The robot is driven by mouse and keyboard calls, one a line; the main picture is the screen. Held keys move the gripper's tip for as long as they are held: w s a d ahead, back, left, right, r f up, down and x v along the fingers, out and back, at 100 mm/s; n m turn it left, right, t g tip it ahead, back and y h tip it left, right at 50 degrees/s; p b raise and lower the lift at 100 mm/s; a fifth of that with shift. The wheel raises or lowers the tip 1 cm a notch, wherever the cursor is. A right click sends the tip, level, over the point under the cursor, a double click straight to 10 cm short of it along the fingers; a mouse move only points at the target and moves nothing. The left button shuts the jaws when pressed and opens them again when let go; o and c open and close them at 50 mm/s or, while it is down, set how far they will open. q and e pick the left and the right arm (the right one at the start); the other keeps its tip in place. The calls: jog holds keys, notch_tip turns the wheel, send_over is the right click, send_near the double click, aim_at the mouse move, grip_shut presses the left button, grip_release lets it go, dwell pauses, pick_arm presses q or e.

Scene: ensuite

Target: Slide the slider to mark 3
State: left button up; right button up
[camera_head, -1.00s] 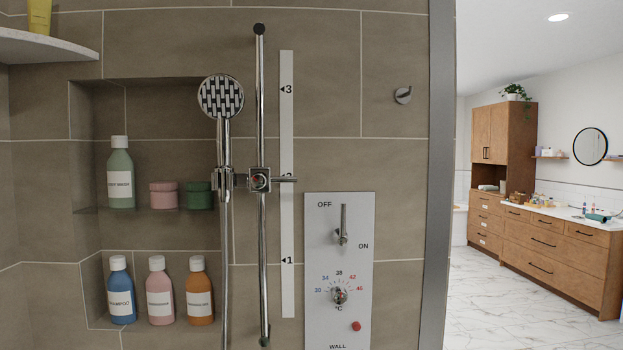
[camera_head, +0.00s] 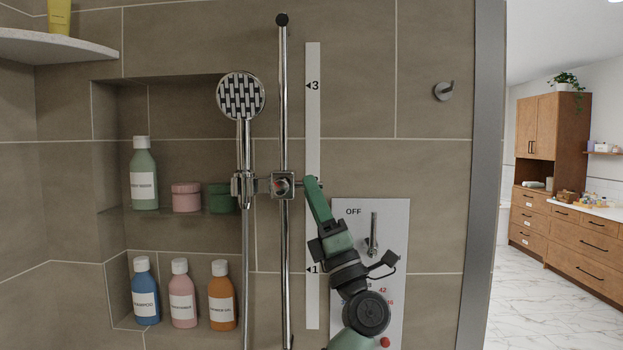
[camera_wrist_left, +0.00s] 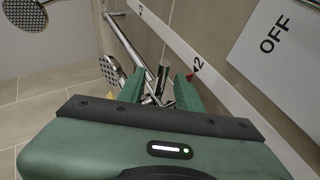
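The white scale strip (camera_head: 312,130) stands right of the rail, with mark 3 (camera_head: 313,86) well above the slider. My left gripper (camera_head: 312,183) points up at the slider's right-hand lever. In the left wrist view its green fingers (camera_wrist_left: 160,86) are apart, with chrome slider parts (camera_wrist_left: 153,98) showing between them. Contact cannot be told. My right gripper is not in view.
A control panel (camera_head: 343,240) with a lever (camera_head: 373,235) sits behind my left arm. A niche with several bottles and jars is at the left. A wall hook (camera_head: 443,91) is at the upper right. The wall around mark 3 is clear.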

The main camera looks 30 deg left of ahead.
pick_arm(q)
jog(key=shift+x, duration=1.2)
jog(key=shift+w, duration=0.1)
grip_shut()
dwell(0.5)
